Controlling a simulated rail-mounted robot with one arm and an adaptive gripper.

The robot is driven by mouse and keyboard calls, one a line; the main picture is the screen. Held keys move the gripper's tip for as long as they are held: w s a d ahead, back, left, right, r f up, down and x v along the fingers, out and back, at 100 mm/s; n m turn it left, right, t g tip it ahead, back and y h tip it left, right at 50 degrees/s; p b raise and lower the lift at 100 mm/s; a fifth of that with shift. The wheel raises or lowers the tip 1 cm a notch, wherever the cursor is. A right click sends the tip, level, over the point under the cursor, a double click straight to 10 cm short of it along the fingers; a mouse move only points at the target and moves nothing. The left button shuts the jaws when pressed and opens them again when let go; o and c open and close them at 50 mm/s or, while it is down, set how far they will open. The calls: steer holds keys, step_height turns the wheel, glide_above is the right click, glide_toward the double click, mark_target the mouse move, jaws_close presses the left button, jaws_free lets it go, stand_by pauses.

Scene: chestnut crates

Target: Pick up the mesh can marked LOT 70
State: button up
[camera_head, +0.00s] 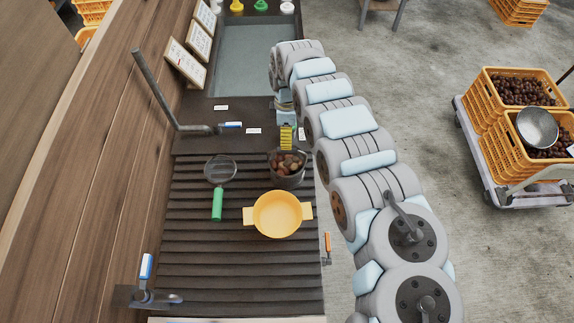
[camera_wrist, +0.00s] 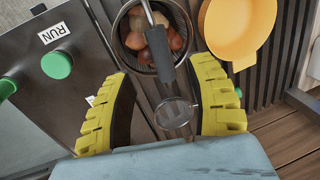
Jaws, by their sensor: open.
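A dark mesh can (camera_head: 288,183) with brown chestnuts in it stands on the slatted board, behind the yellow pot (camera_head: 256,213). In the wrist view, the can (camera_wrist: 119,42) is at the top middle and the pot (camera_wrist: 228,45) is right of it. I cannot read a LOT mark on the can. My gripper (camera_head: 287,136) is just behind the can in the head view. In the wrist view, its yellow-padded fingers (camera_wrist: 162,88) are wide apart and hold nothing. A dark grip on a metal rod (camera_wrist: 158,50) crosses over the can.
A green-handled skimmer (camera_head: 217,203) lies left of the can. An orange-handled tool (camera_head: 327,248) is by the board's right edge. A blue-handled tool (camera_head: 147,270) is at lower left. Green knobs (camera_wrist: 56,64) show beside a RUN label. Crates of chestnuts (camera_head: 490,122) stand on a cart at right.

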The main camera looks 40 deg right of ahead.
steer(key=shift+s+a+f+p, duration=0.1)
steer(key=shift+s+a+f, duration=0.1)
steer(key=shift+f, duration=0.75)
steer(key=shift+s+a+f+p, duration=0.1)
steer(key=shift+s+f, duration=0.05)
steer(key=shift+f, duration=0.75)
steer(key=shift+s+a+f+p, duration=0.1)
steer(key=shift+s+a+f, duration=0.1)
steer(key=shift+f, duration=0.75)
steer(key=shift+d, duration=0.1)
jaws_close()
